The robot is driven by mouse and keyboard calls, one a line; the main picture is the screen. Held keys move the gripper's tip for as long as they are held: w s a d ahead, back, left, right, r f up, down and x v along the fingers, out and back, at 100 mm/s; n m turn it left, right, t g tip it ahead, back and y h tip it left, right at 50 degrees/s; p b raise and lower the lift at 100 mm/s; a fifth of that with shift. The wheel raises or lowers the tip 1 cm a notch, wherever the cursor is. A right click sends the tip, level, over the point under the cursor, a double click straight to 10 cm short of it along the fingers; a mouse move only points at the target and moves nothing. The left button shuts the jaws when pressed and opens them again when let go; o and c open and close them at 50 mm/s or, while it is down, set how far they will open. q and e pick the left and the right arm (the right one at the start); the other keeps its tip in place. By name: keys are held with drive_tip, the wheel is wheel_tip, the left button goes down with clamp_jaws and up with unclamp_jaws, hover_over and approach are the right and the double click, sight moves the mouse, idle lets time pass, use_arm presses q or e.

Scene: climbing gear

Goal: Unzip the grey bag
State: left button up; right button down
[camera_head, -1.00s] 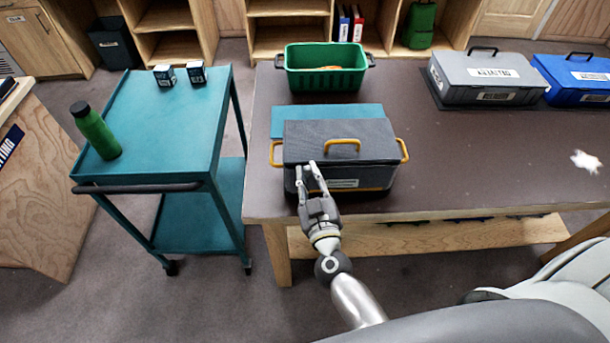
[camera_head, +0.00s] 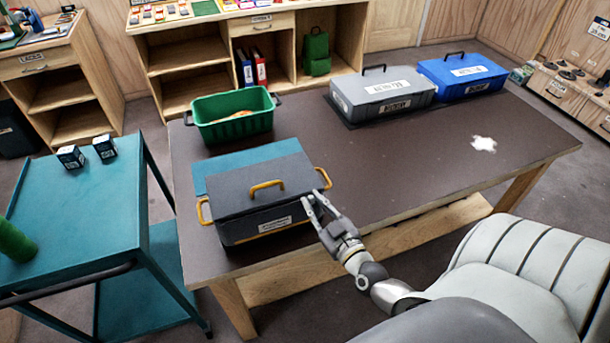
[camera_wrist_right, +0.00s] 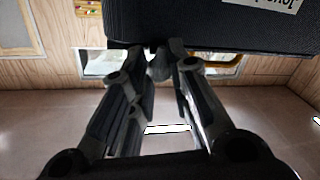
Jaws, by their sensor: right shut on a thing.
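The grey bag (camera_head: 238,203) sits near the front left of the brown table, with yellow handles and a white label on its front. Its lid lies flat on top. My right gripper (camera_head: 314,199) is at the bag's front right corner. In the right wrist view, the fingers (camera_wrist_right: 157,62) are shut on a small dark zipper pull (camera_wrist_right: 158,68) below the edge of the bag, which shows at the top. The zip line itself is too dark to make out. My left gripper is not in view.
A green bin (camera_head: 235,128) stands behind the bag. Grey (camera_head: 375,92) and blue (camera_head: 462,74) cases stand at the back right of the table (camera_head: 400,155). A teal cart (camera_head: 75,215) is on the left. The table right of the bag is mostly clear.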

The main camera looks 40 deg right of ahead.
drive_tip(key=c, duration=1.3)
unclamp_jaws()
drive_tip(key=s, duration=0.4)
drive_tip(key=s+a, duration=0.1)
drive_tip(key=s, duration=0.7)
drive_tip(key=shift+a, duration=0.25)
drive_tip(key=s+a+f+g+y+b, duration=0.1)
drive_tip(key=s+a+f+g, duration=0.15)
drive_tip(key=f, duration=0.75)
drive_tip(key=s+a+f+g+y, duration=0.1)
drive_tip(key=s+f+g, duration=0.15)
drive_tip(key=f, duration=0.85)
drive_tip(key=s+a+f+g+b, duration=0.1)
drive_tip(key=s+f+g, duration=0.15)
drive_tip(key=f, duration=0.75)
drive_tip(key=s+a+f+g, duration=0.1)
drive_tip(key=s+f+g, duration=0.2)
drive_tip(key=s+f, duration=0.2)
drive_tip(key=s+a+f+g+b, duration=0.1)
drive_tip(key=s+a+f+g, duration=0.1)
drive_tip(key=s+f, duration=0.4)
drive_tip(key=s+a+f+g+b, duration=0.1)
drive_tip(key=s+f+g, duration=0.3)
drive_tip(key=s+f, duration=0.2)
drive_tip(key=shift+s+a+f, duration=0.2)
drive_tip(key=shift+s+f, duration=0.05)
drive_tip(key=shift+f, duration=0.5)
